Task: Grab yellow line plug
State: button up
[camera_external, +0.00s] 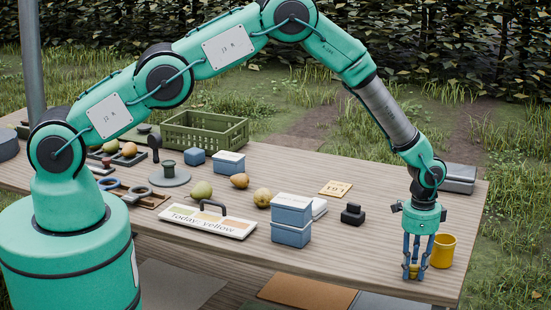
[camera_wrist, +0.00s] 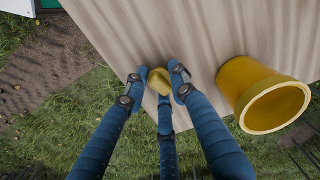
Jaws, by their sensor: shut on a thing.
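My gripper (camera_external: 415,264) points down at the near right corner of the table. Its blue fingers are shut on a small yellow plug (camera_external: 411,272), close to the tabletop. In the wrist view, the plug (camera_wrist: 157,78) sits between the fingertips near the table edge. The fingers partly cover it, and I cannot tell whether it touches the table. A sign (camera_external: 209,220) reading "Today: yellow" lies on the table at centre left.
A yellow cup (camera_external: 442,251) stands just right of my gripper; it also shows in the wrist view (camera_wrist: 246,86). Blue boxes (camera_external: 291,224), a black stamp-like object (camera_external: 353,214), pears (camera_external: 262,198) and a green crate (camera_external: 203,132) occupy the table. The table's near edge is close.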

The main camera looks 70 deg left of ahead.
aim_at(415, 265)
jog(key=shift+r, duration=0.1)
jog(key=shift+r, duration=1.6)
jog(key=s+a+r, duration=0.1)
jog(key=s+a, duration=0.1)
jog(key=s, duration=1.3)
jog(key=shift+s+a+r, duration=0.25)
jog(key=shift+s+r, duration=0.05)
jog(key=shift+s, duration=0.05)
